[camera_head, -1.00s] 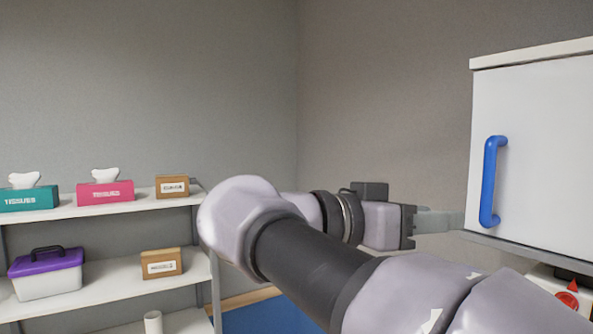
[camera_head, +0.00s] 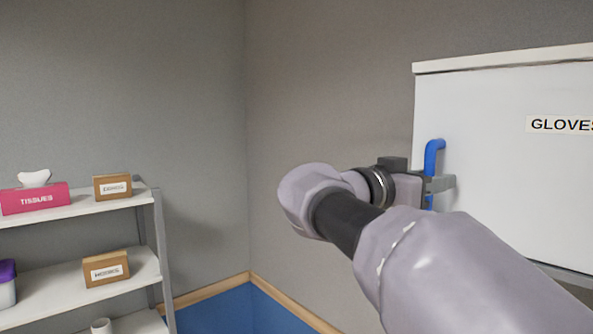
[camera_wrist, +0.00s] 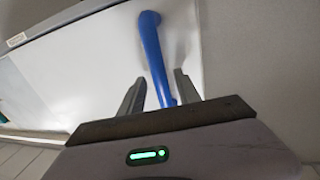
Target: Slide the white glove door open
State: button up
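The white glove door (camera_head: 480,150) with a "GLOVES" label (camera_head: 562,125) is at the right of the head view. Its blue vertical handle (camera_head: 434,155) is near its left edge. My gripper (camera_head: 440,184) is at the handle, which passes in front of and behind parts of it there. In the wrist view the blue handle (camera_wrist: 152,50) runs between the two fingers of my gripper (camera_wrist: 157,85), with visible gaps on both sides. The gripper is open around the handle. The handle's lower end is hidden by the gripper body.
A shelf unit (camera_head: 100,205) stands at the left with a pink tissue box (camera_head: 36,198) and small brown boxes (camera_head: 112,187). A grey wall is behind the cabinet. Blue floor or panel (camera_head: 225,307) shows at the bottom.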

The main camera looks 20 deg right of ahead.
jog(key=shift+w, duration=0.25)
jog(key=shift+s, duration=0.2)
jog(key=c, duration=0.3)
grip_shut()
dwell(0.8)
